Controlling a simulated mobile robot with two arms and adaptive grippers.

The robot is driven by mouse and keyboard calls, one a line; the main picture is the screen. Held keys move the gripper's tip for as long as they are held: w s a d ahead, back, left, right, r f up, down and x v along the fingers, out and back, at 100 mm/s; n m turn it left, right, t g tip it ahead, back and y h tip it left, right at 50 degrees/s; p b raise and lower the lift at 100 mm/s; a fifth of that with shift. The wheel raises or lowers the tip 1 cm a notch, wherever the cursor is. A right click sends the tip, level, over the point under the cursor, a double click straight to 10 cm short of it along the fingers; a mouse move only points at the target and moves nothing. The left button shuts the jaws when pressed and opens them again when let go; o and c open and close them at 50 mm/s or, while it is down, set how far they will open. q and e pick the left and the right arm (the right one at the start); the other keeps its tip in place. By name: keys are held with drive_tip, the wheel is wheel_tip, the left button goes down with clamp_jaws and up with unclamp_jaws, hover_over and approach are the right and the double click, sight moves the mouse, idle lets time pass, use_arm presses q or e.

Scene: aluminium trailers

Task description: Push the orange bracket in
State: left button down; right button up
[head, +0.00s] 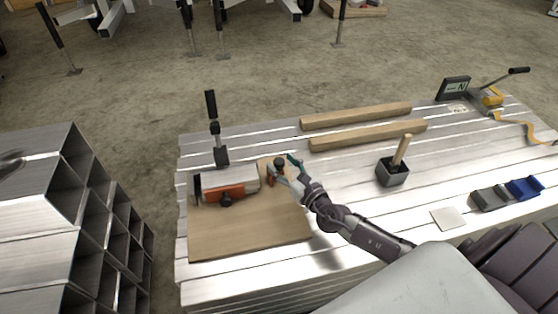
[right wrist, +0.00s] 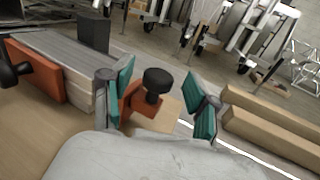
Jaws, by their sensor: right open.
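A small orange bracket (right wrist: 133,103) with a black knob (right wrist: 157,80) stands at the end of an aluminium profile (right wrist: 75,58). It also shows in the head view (head: 271,178), partly hidden by my gripper. My right gripper (head: 284,168) is open at the right end of the profile. In the right wrist view its teal fingers stand apart, with the bracket and knob between them, nearer the left finger. I cannot tell whether a finger touches the bracket. A second, larger orange bracket (head: 223,192) with a black knob sits on the profile's front side. My left gripper is not in view.
The profile lies on a wooden board (head: 250,230). A black-handled clamp (head: 213,130) stands behind it. Two wooden bars (head: 355,116) lie behind to the right. Stacked aluminium tubes (head: 75,220) stand left.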

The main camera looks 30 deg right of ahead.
drive_tip(key=shift+w+a, duration=0.15)
drive_tip(key=shift+w, duration=0.75)
drive_tip(key=shift+c, duration=0.2)
clamp_jaws()
